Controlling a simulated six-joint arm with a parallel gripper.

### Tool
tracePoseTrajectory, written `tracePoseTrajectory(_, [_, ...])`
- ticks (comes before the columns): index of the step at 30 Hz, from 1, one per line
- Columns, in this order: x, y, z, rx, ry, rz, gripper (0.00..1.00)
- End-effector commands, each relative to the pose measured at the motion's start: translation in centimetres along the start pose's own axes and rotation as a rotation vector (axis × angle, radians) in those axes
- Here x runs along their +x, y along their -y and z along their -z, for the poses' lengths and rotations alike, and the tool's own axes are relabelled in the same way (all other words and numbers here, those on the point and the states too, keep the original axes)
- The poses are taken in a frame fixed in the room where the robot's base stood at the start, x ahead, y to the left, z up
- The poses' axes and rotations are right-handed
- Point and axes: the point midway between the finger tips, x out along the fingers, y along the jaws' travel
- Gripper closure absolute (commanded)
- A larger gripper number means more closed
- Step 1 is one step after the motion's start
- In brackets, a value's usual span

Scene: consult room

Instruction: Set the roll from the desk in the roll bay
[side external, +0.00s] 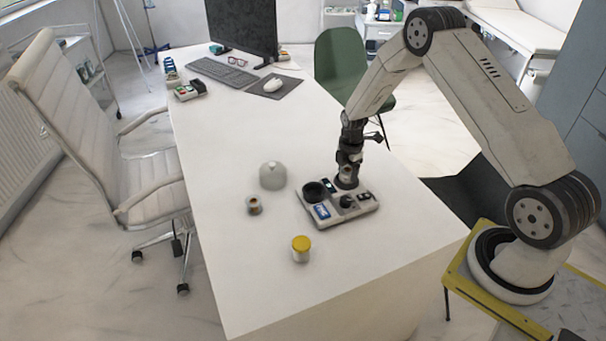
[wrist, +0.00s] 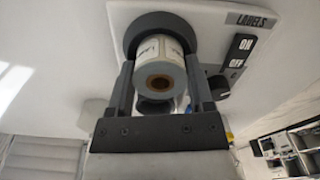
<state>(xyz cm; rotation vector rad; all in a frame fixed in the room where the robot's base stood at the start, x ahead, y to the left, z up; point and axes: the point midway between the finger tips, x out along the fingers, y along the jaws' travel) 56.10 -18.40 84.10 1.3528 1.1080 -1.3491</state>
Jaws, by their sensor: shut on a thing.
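In the wrist view, a white paper roll (wrist: 160,76) with a grey-brown core sits between the fingers of my gripper (wrist: 161,62), which is shut on it. The roll's far end is at a dark round ring (wrist: 131,38) on the white panel marked LABELS (wrist: 205,20). How deep it sits in the ring is not clear. In the side view, my gripper (side external: 348,178) points down over the far part of the panel (side external: 333,225), and the roll is hidden there.
Nearby on the desk stand a grey dome (side external: 272,176), a small brown-topped cylinder (side external: 254,206) and a yellow-lidded jar (side external: 301,249). The desk's near end is clear.

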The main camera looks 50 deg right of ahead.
Motion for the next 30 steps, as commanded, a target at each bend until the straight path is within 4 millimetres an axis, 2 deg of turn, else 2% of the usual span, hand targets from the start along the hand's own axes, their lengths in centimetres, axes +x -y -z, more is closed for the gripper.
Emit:
tracePoseTrajectory(26, [0.27,-0.03,-0.01,0.000,0.000,0.000,0.92])
tracePoseTrajectory(27, [0.27,-0.03,0.00,0.000,0.000,0.000,0.30])
tracePoseTrajectory(30, [0.26,-0.03,0.00,0.000,0.000,0.000,0.00])
